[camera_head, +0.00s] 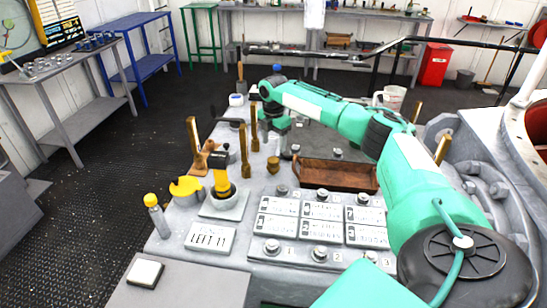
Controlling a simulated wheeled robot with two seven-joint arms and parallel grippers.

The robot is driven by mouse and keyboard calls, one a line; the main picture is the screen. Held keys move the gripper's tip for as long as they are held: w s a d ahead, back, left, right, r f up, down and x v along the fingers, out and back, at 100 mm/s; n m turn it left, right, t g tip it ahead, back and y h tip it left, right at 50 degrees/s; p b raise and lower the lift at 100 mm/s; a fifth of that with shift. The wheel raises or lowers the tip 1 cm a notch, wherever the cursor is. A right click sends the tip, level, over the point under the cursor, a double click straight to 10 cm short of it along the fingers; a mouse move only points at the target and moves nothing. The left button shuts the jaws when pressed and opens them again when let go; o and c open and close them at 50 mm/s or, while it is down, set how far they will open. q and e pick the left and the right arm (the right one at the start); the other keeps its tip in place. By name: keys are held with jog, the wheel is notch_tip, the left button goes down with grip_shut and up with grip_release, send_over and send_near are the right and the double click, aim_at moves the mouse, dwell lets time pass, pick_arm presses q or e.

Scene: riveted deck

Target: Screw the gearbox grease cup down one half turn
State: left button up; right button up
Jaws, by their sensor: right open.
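A small brass cup-like piece (273,165) stands upright on the grey deck top, left of the brown tray. It may be the grease cup; I cannot tell for sure. My right arm reaches in from the lower right. My right gripper (277,137) is over the far part of the deck, beyond the brass piece and apart from it in the picture. It is open, with its fingers pointing down; they are small and partly hidden by the wrist. I cannot make out the gearbox clearly. My left gripper is not in view.
Tall brass levers (244,152) stand to the left of the gripper. A yellow-and-black handle (221,178), a yellow-topped bottle (157,217) and label plates (322,211) are nearer. A rusty brown tray (320,176) lies beside my forearm. Open floor lies left.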

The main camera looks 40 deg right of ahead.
aim_at(274, 159)
notch_tip(274, 159, down, 7)
dwell(0.3)
jog(key=c, duration=1)
